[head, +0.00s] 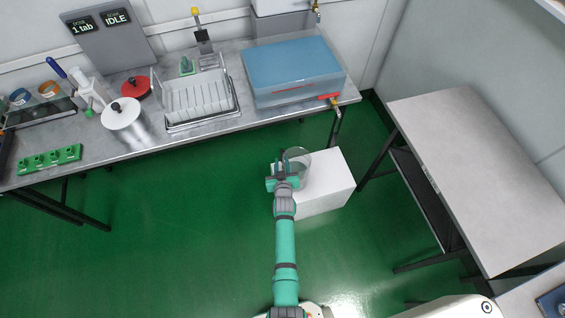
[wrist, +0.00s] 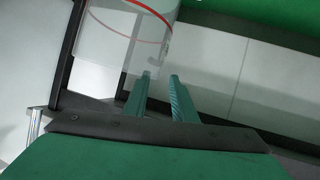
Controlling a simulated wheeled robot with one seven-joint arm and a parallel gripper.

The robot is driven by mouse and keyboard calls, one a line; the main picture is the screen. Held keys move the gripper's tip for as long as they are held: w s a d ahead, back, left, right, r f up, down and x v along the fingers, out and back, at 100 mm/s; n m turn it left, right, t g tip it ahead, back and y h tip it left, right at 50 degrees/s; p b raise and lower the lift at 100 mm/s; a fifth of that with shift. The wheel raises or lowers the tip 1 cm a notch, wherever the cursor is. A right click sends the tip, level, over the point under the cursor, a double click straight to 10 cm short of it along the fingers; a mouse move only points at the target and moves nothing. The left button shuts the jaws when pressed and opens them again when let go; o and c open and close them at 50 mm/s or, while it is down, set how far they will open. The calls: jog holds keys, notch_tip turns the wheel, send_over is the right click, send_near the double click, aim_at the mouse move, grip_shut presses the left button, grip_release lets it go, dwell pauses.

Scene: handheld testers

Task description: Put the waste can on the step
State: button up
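The waste can (head: 299,161) is a clear, see-through cylinder in the head view, just right of my gripper (head: 283,172). It overlaps the left part of the white step (head: 330,174), a low block on the floor. I cannot tell from above whether its base touches the step. In the wrist view the can (wrist: 115,40) has a red band and is at the upper left, its edge at my fingertips (wrist: 160,76). The two fingers are close together, a narrow gap between them, and appear shut on the can's wall. The can's base is hidden.
A grey bench (head: 255,123) at the back holds a blue-lidded tub (head: 290,68), a white rack (head: 198,98) and a steel pot (head: 122,115). A second table (head: 485,165) stands right of the step. Green floor (head: 180,220) is clear on the left.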

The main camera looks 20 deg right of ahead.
jog(key=shift+r, duration=0.1)
jog(key=s+a+r, duration=0.4)
jog(key=s, duration=0.6)
jog(key=s+a+r+t+y, duration=0.1)
jog(key=s+a+r, duration=0.25)
jog(key=s, duration=0.65)
jog(key=s+a+r, duration=0.4)
jog(key=s+r, duration=0.1)
jog(key=s, duration=0.6)
jog(key=s+a+r+y, duration=0.1)
jog(key=s+r, duration=0.5)
jog(key=r, duration=0.3)
jog(key=s+a+r+t+y, duration=0.1)
jog(key=s+a+r, duration=0.1)
jog(key=s+r, duration=0.5)
jog(key=shift+r+n+t, duration=0.3)
jog(key=shift+r+n, duration=0.1)
jog(key=shift+r, duration=0.45)
